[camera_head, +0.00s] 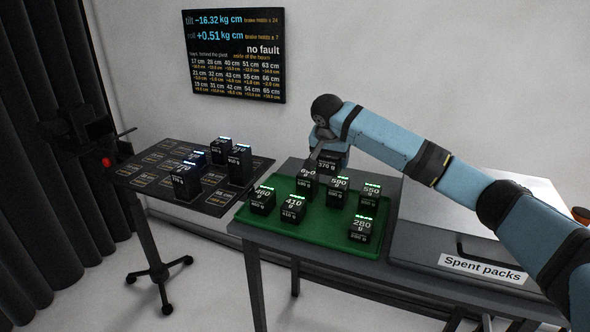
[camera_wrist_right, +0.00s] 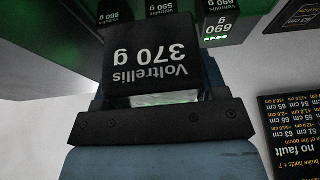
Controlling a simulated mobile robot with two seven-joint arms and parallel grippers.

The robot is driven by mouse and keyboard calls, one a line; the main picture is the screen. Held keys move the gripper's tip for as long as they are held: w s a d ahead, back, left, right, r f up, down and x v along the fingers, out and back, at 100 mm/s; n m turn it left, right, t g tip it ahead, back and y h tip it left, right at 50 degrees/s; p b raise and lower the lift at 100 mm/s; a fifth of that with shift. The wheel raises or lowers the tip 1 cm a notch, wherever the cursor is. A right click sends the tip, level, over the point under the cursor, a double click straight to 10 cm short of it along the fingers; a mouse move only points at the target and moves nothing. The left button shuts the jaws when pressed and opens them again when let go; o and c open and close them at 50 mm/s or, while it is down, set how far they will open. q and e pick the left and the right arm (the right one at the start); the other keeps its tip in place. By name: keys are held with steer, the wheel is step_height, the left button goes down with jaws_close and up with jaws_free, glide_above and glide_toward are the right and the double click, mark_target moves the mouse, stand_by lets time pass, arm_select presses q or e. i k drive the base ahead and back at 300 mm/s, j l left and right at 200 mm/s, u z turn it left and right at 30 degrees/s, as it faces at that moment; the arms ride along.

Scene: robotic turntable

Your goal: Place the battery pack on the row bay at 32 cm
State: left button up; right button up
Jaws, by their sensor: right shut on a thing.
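My right gripper (camera_head: 322,148) is shut on a black battery pack (camera_head: 327,164) marked 370 g, at the back of the green tray. In the right wrist view the pack (camera_wrist_right: 150,55) shows its "Voltrellis 370 g" label upside down, close to the gripper's dark bar (camera_wrist_right: 150,124). Whether the pack touches the tray is hard to tell. The dark bay board (camera_head: 215,205) is at left, with outlined, labelled bays and several packs on it, including a tall one (camera_head: 239,164). The small bay labels, including 32 cm, are not readable. My left gripper is out of view.
The green tray (camera_head: 310,222) holds several packs, including 460 g (camera_head: 262,200), 410 g (camera_head: 294,209) and 280 g (camera_head: 362,228). A "Spent packs" container (camera_head: 480,268) is at right. The wall screen (camera_head: 234,55) reads tilt −16.32, roll +0.51, no fault.

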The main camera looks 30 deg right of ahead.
mark_target(171, 164)
steer(key=i+j+u, duration=0.3)
steer(key=i, duration=0.5)
steer(key=i+l+u, duration=0.1)
steer(key=i+u, duration=0.2)
steer(key=i, duration=0.5)
